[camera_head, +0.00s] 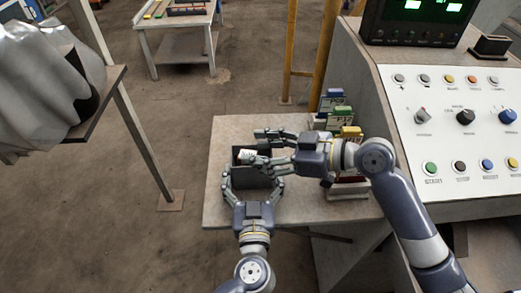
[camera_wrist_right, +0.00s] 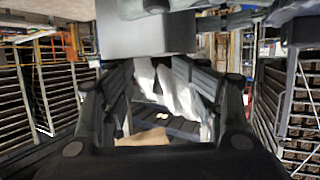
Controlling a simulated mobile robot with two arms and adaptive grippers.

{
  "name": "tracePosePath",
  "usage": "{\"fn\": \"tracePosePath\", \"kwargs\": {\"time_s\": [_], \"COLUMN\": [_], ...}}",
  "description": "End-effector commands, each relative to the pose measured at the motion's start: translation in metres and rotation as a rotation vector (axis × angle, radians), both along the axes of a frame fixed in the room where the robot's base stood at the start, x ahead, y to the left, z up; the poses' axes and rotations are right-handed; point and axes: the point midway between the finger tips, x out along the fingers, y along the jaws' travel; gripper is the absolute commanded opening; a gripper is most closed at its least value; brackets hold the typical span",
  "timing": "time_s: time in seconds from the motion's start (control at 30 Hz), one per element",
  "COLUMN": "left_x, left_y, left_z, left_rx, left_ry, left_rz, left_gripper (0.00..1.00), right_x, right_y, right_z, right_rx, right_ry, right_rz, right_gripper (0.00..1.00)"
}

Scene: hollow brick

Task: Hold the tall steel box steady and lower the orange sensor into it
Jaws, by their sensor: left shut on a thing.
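The dark, open-topped steel box (camera_head: 240,178) stands on the small table in the head view. My left gripper (camera_head: 251,183) is shut on it, with fingers around its near sides. My right gripper (camera_head: 262,147) reaches in from the right, over the box's top, with its fingers spread apart. A small pale piece (camera_head: 246,156) shows at its lower fingertip; I cannot tell whether it is held. In the right wrist view, a grey block (camera_wrist_right: 148,35) shows at the fingertips; I cannot tell what it is. I make out no clearly orange sensor.
The small table (camera_head: 228,128) is bare at its far left. Several coloured boxes (camera_head: 334,104) stand at its back right, partly behind my right arm. A control console (camera_head: 455,125) rises on the right. A yellow post (camera_head: 325,55) stands behind the table.

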Motion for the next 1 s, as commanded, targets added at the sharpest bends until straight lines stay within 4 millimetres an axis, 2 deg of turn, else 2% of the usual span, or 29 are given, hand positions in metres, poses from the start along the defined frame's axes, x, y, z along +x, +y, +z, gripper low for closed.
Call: {"fn": "tracePosePath", "kwargs": {"time_s": [0.03, 0.17, 1.0], "left_x": [0.001, 0.002, 0.001], "left_y": [0.004, 0.004, 0.003], "left_z": [0.001, 0.001, -0.002], "left_rx": [-0.006, -0.007, 0.000], "left_ry": [-0.007, -0.007, 0.004], "left_rz": [0.011, 0.012, 0.007], "left_gripper": [0.47, 0.47, 0.47], "right_x": [-0.004, -0.003, -0.002], "right_y": [-0.008, -0.008, -0.007], "right_z": [-0.036, -0.032, 0.061], "right_rx": [-0.070, -0.070, -0.055], "right_ry": [0.050, 0.047, 0.041], "right_rz": [0.003, 0.003, -0.001], "right_gripper": [0.51, 0.51, 0.51]}}
